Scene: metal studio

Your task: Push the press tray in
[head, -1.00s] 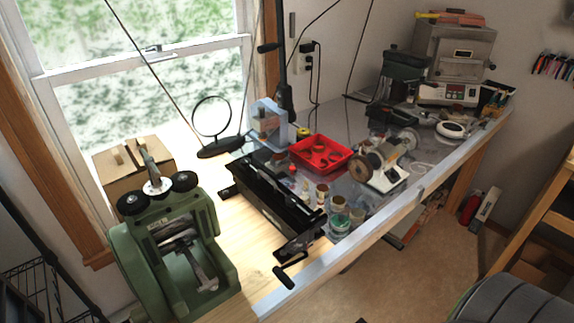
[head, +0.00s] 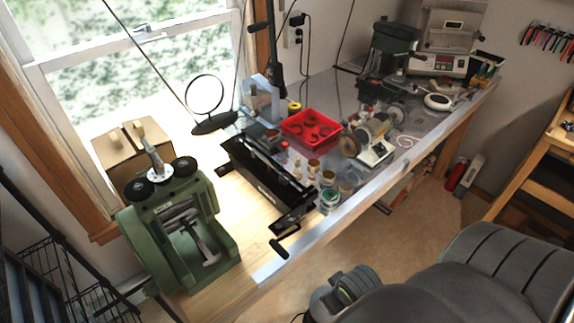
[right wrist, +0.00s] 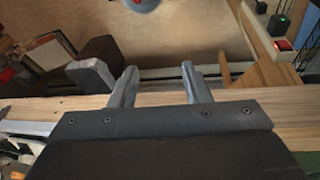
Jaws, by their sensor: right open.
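I cannot make out a press tray for certain in either view. A green machine with rollers and a crank (head: 180,225) stands on the near left of the workbench (head: 255,278). A dark drill-press-like machine (head: 392,45) stands at the back of the bench. In the right wrist view my right gripper (right wrist: 158,70) is open, with two grey fingers apart and nothing between them. A wooden board edge (right wrist: 255,98) runs behind the fingers. My left gripper shows in neither view.
A long black device (head: 265,175), a red tray (head: 311,133) and several small jars crowd the bench middle. A cardboard box (head: 130,150) stands by the window. Some bare floor shows before the bench.

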